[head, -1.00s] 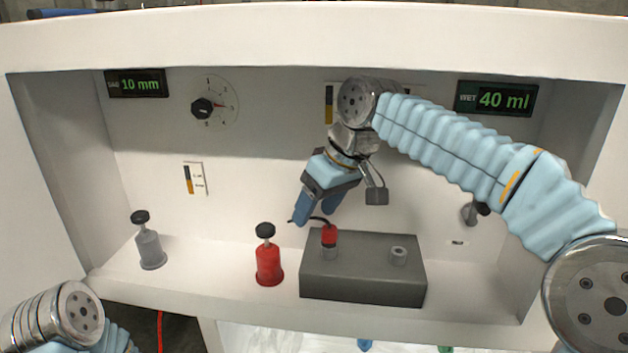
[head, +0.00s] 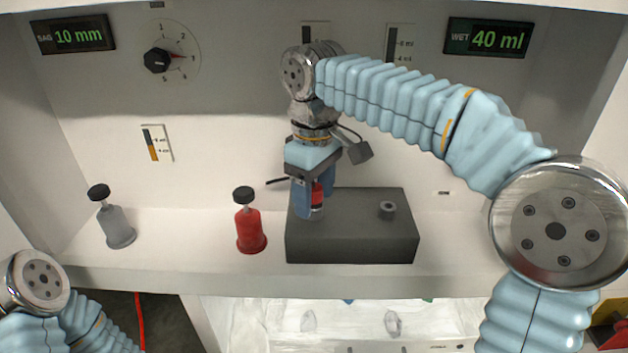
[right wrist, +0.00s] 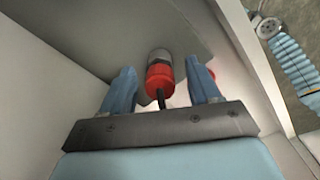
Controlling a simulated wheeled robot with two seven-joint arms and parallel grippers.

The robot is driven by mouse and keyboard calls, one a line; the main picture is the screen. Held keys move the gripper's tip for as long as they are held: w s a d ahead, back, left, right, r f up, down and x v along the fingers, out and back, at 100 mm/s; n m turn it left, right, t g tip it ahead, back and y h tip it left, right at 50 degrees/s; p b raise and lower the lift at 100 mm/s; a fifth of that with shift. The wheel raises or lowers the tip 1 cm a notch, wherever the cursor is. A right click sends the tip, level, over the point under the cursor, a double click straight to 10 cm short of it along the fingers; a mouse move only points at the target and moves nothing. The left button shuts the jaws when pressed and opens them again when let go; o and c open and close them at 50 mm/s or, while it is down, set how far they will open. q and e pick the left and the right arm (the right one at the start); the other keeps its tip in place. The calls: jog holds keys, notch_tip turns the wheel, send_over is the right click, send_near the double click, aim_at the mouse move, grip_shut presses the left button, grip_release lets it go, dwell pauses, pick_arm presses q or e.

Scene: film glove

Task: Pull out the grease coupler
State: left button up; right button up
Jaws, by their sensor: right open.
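The grease coupler (head: 317,196) is a red cylinder with a metal lower end, upright in the left part of the grey block (head: 350,246). A black hose stub shows beside it. My right gripper (head: 316,212) is open and points down over the coupler, its blue fingers on either side of it. In the right wrist view the red coupler (right wrist: 160,77) lies between the two fingers (right wrist: 165,80), with a gap visible on both sides. Only my left arm's link shows at the lower left; its gripper is out of view.
A metal fitting (head: 387,209) stands on the block's right part. A red bottle (head: 249,228) stands left of the block, and a grey bottle (head: 116,226) farther left. A dial (head: 157,61) and displays (head: 486,40) are on the back wall. The shelf between the bottles is clear.

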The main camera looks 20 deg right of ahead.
jog(key=shift+c, duration=0.2)
jog(key=c, duration=1)
jog(key=o, duration=1)
jog(key=shift+o, duration=0.2)
